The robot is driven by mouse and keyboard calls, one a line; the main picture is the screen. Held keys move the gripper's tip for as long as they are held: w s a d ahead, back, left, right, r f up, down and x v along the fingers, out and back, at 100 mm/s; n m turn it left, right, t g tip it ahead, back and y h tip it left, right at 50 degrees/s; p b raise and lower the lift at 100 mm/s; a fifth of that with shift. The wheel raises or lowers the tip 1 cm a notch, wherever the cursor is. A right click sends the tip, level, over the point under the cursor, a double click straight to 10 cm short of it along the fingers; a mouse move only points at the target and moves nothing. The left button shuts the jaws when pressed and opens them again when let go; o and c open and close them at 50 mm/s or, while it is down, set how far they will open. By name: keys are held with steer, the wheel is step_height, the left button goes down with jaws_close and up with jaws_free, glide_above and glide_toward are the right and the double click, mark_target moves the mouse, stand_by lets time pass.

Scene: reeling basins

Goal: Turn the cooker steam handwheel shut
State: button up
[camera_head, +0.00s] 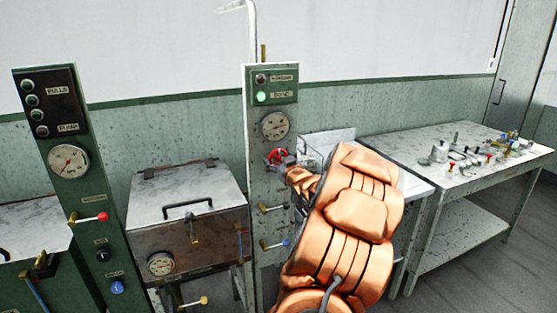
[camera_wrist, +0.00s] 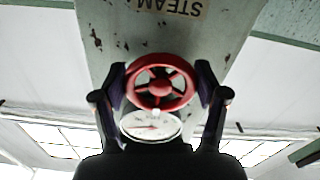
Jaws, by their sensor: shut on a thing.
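The red steam handwheel (camera_head: 278,156) is on the front of the green and white control post (camera_head: 257,200), just below a round gauge (camera_head: 275,125). In the wrist view the red spoked wheel (camera_wrist: 160,81) is between my two dark fingers, one at each side of its rim. My gripper (camera_head: 286,164) is shut on the wheel, reaching it from the right. A "STEAM" label (camera_wrist: 170,6) shows upside down on the post in the wrist view, where the gauge (camera_wrist: 152,126) also shows. My arm hides part of the post's right side.
Below the wheel are a yellow-tipped lever (camera_head: 263,208) and a blue-tipped lever (camera_head: 285,242). A lidded metal basin (camera_head: 187,190) stands left of the post. Another green panel (camera_head: 75,190) is farther left. A table with small parts (camera_head: 440,180) is at right.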

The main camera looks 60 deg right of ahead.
steer(key=o, duration=1.2)
steer(key=shift+s, duration=0.15)
steer(key=v, duration=1.1)
steer(key=shift+s+a, duration=0.25)
